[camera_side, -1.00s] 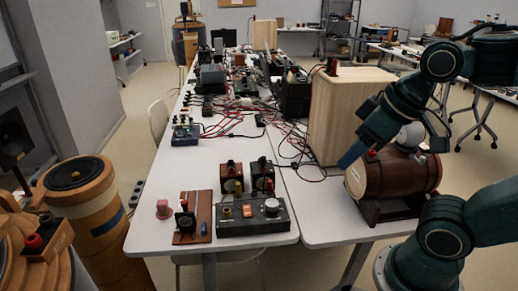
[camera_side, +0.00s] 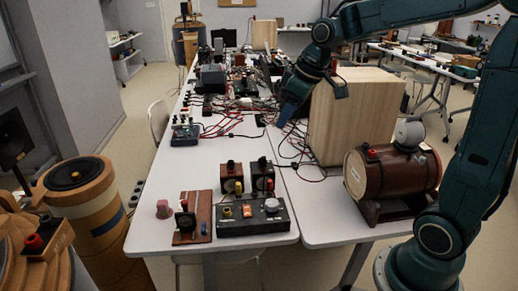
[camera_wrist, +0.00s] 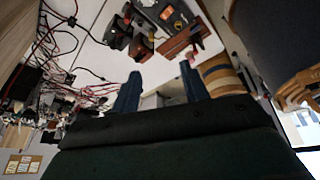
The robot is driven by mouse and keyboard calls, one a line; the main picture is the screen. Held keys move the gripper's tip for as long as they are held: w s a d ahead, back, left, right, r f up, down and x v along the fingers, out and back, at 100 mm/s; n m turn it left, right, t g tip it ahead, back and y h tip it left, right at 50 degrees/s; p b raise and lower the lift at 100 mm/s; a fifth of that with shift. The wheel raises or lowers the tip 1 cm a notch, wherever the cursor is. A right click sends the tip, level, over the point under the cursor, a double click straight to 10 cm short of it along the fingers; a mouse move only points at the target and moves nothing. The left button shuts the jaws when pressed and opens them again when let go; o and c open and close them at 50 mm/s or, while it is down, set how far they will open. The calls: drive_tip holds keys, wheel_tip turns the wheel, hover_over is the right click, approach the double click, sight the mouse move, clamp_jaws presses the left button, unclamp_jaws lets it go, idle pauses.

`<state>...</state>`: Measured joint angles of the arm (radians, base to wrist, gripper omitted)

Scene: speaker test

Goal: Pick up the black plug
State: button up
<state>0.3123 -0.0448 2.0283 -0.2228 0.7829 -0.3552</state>
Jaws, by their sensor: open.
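A small black piece on a cable (camera_side: 261,120), probably the black plug, lies on the table just left of my gripper in the side view. A small dark piece on a cable also shows in the wrist view (camera_wrist: 72,21), left of the fingers; I cannot tell if it is the same one. My gripper appears apart from it.
The wooden box (camera_side: 350,115) stands close right of my gripper. A wooden barrel on a stand (camera_side: 390,175) is at the right front. Red and black cables (camera_side: 225,126) tangle over the table. Small instrument boxes (camera_side: 254,215) stand near the front edge. The table's middle front is clear.

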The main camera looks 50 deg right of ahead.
drive_tip(key=w+d+f+n, duration=0.1)
drive_tip(key=w+d+f, duration=0.5)
drive_tip(key=w+d, duration=0.2)
drive_tip(key=n+y, duration=0.1)
approach(264, 157)
wheel_tip(264, 157, up, 3)
drive_tip(key=d, duration=0.1)
drive_tip(key=shift+s, duration=0.4)
drive_tip(key=shift+f+g, duration=0.15)
drive_tip(key=shift+g, duration=0.15)
drive_tip(key=shift+x, duration=4.2)
drive_tip(key=shift+a, duration=0.2)
drive_tip(key=shift+a+x, duration=0.1)
drive_tip(key=shift+x, duration=1.2)
drive_tip(key=shift+a+x, duration=0.15)
drive_tip(key=shift+x, duration=1.1)
